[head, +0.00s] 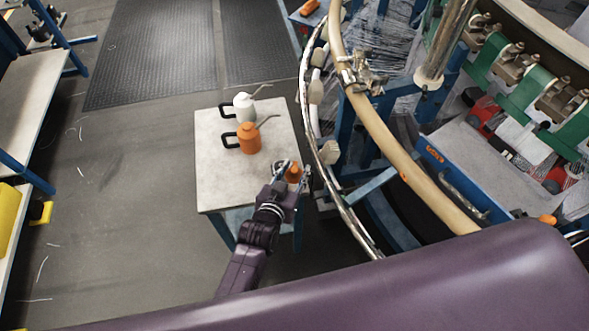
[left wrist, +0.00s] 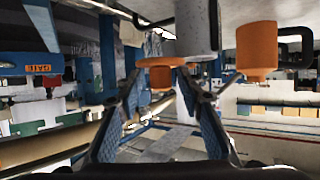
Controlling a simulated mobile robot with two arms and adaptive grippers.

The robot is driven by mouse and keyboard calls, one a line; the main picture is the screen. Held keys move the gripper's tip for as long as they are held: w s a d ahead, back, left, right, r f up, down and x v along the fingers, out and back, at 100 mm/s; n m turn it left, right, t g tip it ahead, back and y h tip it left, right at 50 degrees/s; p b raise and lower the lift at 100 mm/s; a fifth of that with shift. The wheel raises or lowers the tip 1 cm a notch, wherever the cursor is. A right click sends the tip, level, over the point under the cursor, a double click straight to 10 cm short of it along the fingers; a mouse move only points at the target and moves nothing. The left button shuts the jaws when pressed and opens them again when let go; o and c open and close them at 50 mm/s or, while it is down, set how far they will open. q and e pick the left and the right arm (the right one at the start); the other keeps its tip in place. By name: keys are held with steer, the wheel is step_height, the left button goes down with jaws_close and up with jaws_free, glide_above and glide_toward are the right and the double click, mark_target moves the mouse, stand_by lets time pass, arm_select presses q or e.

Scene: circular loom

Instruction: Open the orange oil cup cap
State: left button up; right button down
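My left gripper (head: 292,175) is at the right front corner of the small table. In the head view, a small orange piece (head: 294,172) shows between its fingers. In the left wrist view, which is upside down, an orange cap-like piece (left wrist: 161,76) with a wider disc lies between the fingertips (left wrist: 160,82). The fingers stand apart on either side, and I see no clear contact. A grey cylinder (left wrist: 197,25) adjoins it; I cannot tell whether they are joined. An orange oil can (head: 249,138) with handle and spout stands on the table. My right gripper is not in view.
A white oil can (head: 244,107) stands behind the orange one on the table (head: 215,180). The curved loom rail (head: 385,135) runs close to the right of my left gripper. Floor to the left (head: 120,190) is clear up to a shelf (head: 30,100).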

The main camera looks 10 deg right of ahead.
arm_select(q)
steer(key=v, duration=1.2)
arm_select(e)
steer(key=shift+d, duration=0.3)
